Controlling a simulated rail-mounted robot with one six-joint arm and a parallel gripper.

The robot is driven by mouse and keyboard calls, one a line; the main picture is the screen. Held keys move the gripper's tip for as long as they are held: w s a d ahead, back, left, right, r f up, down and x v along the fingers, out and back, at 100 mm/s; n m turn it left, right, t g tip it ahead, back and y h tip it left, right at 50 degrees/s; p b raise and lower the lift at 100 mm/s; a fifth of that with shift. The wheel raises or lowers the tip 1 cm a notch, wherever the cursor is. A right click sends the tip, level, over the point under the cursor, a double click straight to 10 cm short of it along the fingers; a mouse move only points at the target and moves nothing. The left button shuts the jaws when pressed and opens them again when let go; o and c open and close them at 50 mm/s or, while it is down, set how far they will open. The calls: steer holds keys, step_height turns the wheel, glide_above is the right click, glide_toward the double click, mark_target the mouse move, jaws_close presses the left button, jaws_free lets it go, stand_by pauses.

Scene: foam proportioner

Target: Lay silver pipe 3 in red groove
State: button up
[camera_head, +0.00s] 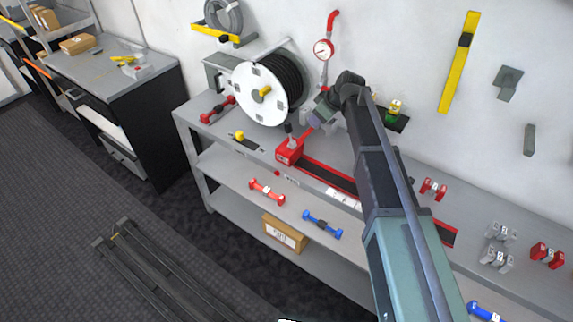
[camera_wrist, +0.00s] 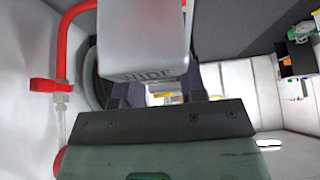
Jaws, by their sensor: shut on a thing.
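My gripper (camera_head: 328,106) is at the end of the arm, above the back part of the bench beside the hose reel. A long red rail with a dark channel, which looks like the red groove (camera_head: 325,176), lies along the bench below my gripper. My arm hides part of it.
A white hose reel (camera_head: 262,92) stands left of my gripper. A red pipe with a gauge (camera_head: 323,50) rises on the wall behind. Red fittings (camera_head: 433,188) and silver fittings (camera_head: 500,232) stand at the right. A blue fitting (camera_head: 322,224) lies on the shelf below.

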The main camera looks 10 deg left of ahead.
steer(key=shift+w+a, duration=0.1)
steer(key=shift+a, duration=0.2)
steer(key=f+b, duration=2)
steer(key=shift+d+f, duration=0.2)
steer(key=shift+r, duration=0.25)
steer(key=shift+f, duration=0.2)
steer(key=o, duration=1)
steer(key=shift+o, duration=0.2)
steer(key=shift+r, duration=0.15)
